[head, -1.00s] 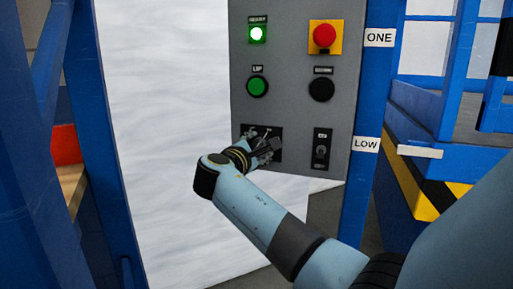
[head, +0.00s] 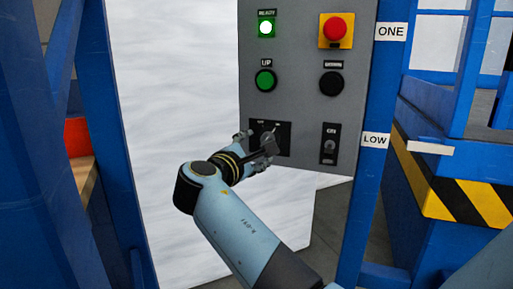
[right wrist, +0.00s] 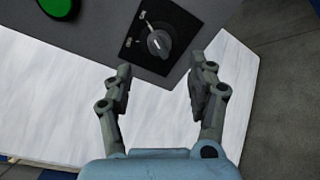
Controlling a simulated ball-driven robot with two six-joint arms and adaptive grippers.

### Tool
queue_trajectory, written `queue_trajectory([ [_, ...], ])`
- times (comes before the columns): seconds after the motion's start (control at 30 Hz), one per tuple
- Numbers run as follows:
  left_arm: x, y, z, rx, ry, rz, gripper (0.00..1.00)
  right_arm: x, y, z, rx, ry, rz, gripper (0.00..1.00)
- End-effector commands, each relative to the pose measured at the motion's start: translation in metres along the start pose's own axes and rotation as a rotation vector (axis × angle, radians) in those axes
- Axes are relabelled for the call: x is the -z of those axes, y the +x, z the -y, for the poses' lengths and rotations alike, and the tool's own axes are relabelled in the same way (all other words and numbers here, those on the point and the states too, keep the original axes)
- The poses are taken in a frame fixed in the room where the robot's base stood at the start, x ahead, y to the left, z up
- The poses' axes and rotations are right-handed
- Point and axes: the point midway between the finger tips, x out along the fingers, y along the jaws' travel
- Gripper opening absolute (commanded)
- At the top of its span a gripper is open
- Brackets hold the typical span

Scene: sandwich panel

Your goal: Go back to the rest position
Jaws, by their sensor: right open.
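My right gripper (head: 260,151) is in front of the lower left of the grey control panel (head: 300,110). In the right wrist view the gripper (right wrist: 160,85) has its two fingers spread apart with nothing between them. A rotary selector knob (right wrist: 158,42) on a black plate lies just beyond the fingertips, apart from them. In the head view the gripper partly covers that black plate (head: 283,140). My left gripper does not show in the head view.
The panel carries a lit green lamp (head: 266,28), a red emergency button (head: 335,29), a green button (head: 265,80), a black button (head: 331,83) and a toggle switch (head: 330,144). Blue posts (head: 375,90) flank the white sheet (head: 180,90). A striped yellow-black barrier (head: 460,195) stands right.

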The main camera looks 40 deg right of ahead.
Motion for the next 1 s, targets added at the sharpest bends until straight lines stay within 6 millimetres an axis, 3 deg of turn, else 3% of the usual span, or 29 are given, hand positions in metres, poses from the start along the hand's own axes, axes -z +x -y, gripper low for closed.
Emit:
queue_trajectory([
  [0.43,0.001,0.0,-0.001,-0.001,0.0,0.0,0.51,0.0,0.0,0.001,0.0,-0.001,0.0,0.57],
  [0.57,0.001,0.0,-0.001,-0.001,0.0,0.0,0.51,0.0,-0.001,0.022,0.012,-0.038,-0.003,0.57],
  [0.67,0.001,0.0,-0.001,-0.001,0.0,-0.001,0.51,0.007,-0.002,0.065,0.044,-0.119,-0.02,0.57],
  [0.87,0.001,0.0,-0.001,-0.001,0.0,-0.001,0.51,0.045,-0.013,0.192,0.182,-0.256,-0.179,0.57],
  [1.0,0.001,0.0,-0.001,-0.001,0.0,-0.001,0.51,0.063,-0.031,0.284,0.305,-0.282,-0.304,0.57],
])
